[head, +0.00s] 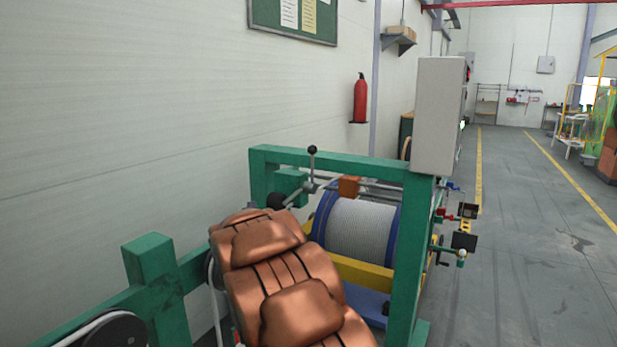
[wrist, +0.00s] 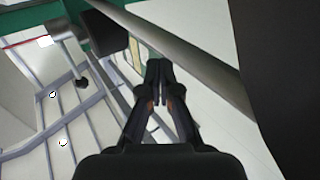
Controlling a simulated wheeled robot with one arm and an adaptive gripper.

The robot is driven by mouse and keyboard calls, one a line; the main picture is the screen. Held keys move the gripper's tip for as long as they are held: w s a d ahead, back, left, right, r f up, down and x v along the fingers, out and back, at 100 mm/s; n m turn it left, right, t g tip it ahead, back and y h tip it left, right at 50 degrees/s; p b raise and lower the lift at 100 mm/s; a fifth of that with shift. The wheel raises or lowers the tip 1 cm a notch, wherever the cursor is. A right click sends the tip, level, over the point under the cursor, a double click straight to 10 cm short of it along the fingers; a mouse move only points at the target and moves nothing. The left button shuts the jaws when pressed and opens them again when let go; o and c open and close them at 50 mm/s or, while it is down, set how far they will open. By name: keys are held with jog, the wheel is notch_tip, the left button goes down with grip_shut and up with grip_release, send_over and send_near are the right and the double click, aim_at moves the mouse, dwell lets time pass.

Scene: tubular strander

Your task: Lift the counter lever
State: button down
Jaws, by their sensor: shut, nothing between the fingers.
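No lever is marked as the counter lever, so I cannot tell for certain which it is. In the head view a thin lever with a black ball knob (head: 312,150) stands upright from a grey hub on the rods above the cable drum (head: 362,228). A second dark ball (head: 276,201) sits lower left, by the green frame. My gripper (wrist: 158,66) shows in the wrist view, its two black fingers together and empty. A grey rod (wrist: 190,55) passes diagonally beside the fingertips. A small dark knob (wrist: 82,83) shows to their left, apart from them. My copper-coloured arm hides the gripper in the head view.
The green frame (head: 340,162) spans the drum, with a grey box (head: 438,115) on its right post. Small handles (head: 461,252) stick out on the right side. A dark block (wrist: 105,35) is near the fingers. The floor (head: 530,230) at right is clear.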

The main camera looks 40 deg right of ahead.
aim_at(312, 157)
jog(key=s+d+m+g+h+b, duration=0.1)
jog(key=s+d+m+h, duration=0.1)
jog(key=d+h, duration=0.3)
jog(key=s+d+r+m+g+h+b, duration=0.1)
jog(key=s+d+m+h+b, duration=0.1)
jog(key=d+h, duration=0.4)
jog(key=s+m+h, duration=0.1)
jog(key=s, duration=0.1)
jog(key=shift+s+r, duration=0.15)
jog(key=shift+s, duration=0.25)
jog(key=shift+d, duration=0.1)
jog(key=shift+w+d+f+p+x, duration=0.1)
jog(key=shift+d+f+p+x, duration=0.15)
jog(key=shift+x, duration=1.9)
jog(key=shift+w+d+f+p+x, duration=0.15)
jog(key=shift+d+f+x, duration=0.2)
jog(key=shift+x, duration=1.75)
jog(key=shift+w+d+f+p+x, duration=0.1)
jog(key=shift+d+f+p+x, duration=0.2)
jog(key=shift+x, duration=1.85)
jog(key=shift+a, duration=0.2)
jog(key=shift+d, duration=0.1)
